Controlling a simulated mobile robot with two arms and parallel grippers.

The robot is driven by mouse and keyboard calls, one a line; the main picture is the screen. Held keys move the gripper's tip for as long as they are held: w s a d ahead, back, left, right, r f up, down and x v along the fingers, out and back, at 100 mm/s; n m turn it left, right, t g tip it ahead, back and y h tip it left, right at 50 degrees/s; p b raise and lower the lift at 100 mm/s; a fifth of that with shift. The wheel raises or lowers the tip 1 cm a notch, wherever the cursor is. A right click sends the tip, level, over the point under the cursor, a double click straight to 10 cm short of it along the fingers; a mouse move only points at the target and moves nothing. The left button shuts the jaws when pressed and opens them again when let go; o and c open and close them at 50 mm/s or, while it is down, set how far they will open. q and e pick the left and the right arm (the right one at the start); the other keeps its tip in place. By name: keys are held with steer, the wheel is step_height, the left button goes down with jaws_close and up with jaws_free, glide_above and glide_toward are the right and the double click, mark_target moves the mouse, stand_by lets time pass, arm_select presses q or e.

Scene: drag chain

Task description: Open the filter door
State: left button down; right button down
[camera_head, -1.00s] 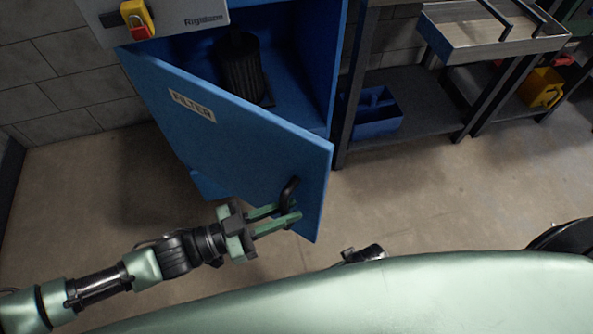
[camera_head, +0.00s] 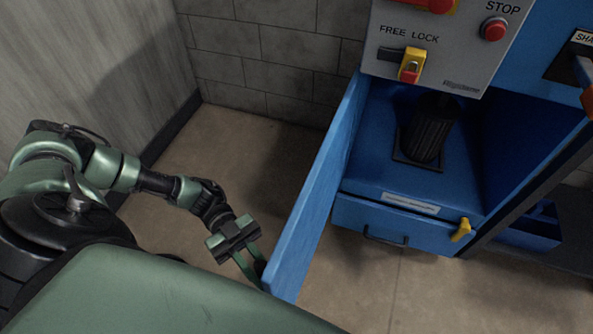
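The blue filter door (camera_head: 312,205) stands swung wide open and shows nearly edge-on, its hinge side at the cabinet (camera_head: 555,60). The open compartment shows a black ribbed cylindrical filter (camera_head: 431,130) on a blue floor. My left gripper (camera_head: 254,272) is at the near, free end of the door, on its left face. Its two green fingers meet the dark door handle (camera_head: 261,268) and appear shut on it; the door edge and my body partly hide the fingertips. My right gripper is not in view.
A grey control panel (camera_head: 440,45) with a yellow-red lock switch and red buttons is above the compartment. A blue drawer (camera_head: 385,222) with a yellow latch (camera_head: 461,230) is below. A blue bin (camera_head: 530,232) is at right. Floor between door and left wall is clear.

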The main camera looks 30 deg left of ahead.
arm_select(q)
steer(key=a, duration=0.3)
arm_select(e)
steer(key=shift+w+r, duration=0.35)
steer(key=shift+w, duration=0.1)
arm_select(q)
steer(key=c, duration=1.6)
jaws_free()
steer(key=shift+c, duration=0.2)
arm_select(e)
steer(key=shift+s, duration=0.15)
